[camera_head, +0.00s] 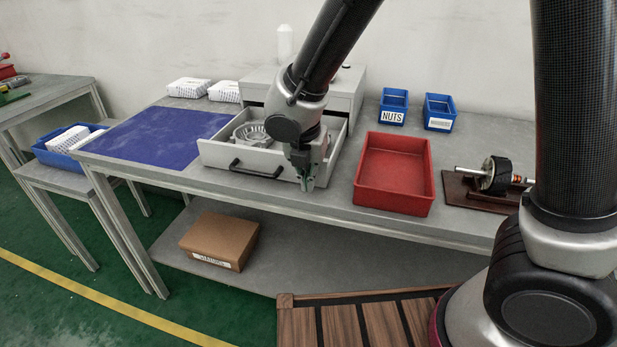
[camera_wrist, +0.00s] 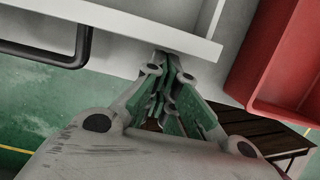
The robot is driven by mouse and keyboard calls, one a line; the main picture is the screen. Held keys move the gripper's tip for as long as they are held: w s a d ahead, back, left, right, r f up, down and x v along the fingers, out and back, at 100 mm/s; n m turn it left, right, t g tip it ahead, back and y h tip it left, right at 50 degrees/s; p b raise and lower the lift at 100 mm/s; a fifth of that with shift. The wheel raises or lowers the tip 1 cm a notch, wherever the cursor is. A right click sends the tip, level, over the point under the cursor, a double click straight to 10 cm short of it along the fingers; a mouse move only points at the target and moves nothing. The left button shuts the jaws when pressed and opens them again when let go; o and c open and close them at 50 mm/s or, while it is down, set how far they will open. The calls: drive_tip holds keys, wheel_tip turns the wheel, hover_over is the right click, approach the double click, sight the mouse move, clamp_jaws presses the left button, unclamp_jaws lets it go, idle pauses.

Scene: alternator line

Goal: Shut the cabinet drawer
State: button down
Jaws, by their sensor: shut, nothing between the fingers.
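The cabinet (camera_head: 345,92) is a light grey box at the back of the table. Its drawer (camera_head: 219,155) is pulled out toward the table's front edge, with a black bar handle (camera_head: 256,169) on its front. A round grey metal part (camera_head: 254,135) lies inside the drawer. My gripper (camera_head: 307,184) is shut and empty at the right end of the drawer front. In the wrist view the fingertips (camera_wrist: 162,62) are close to the drawer's front panel (camera_wrist: 140,22), right of the handle (camera_wrist: 45,52); I cannot tell whether they touch it.
A red tray (camera_head: 428,190) stands just right of the drawer. Blue bins (camera_head: 392,106) stand behind it, and a wooden stand (camera_head: 455,190) with a shaft assembly is at the right. A blue mat (camera_head: 155,135) lies left of the drawer. A cardboard box (camera_head: 218,241) sits on the lower shelf.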

drive_tip(key=w+d, duration=0.3)
drive_tip(key=w, duration=0.5)
drive_tip(key=w+d, duration=0.3)
drive_tip(key=w, duration=0.5)
drive_tip(key=w+d, duration=0.3)
drive_tip(key=w, duration=0.6)
drive_tip(key=shift+w+d, duration=0.1)
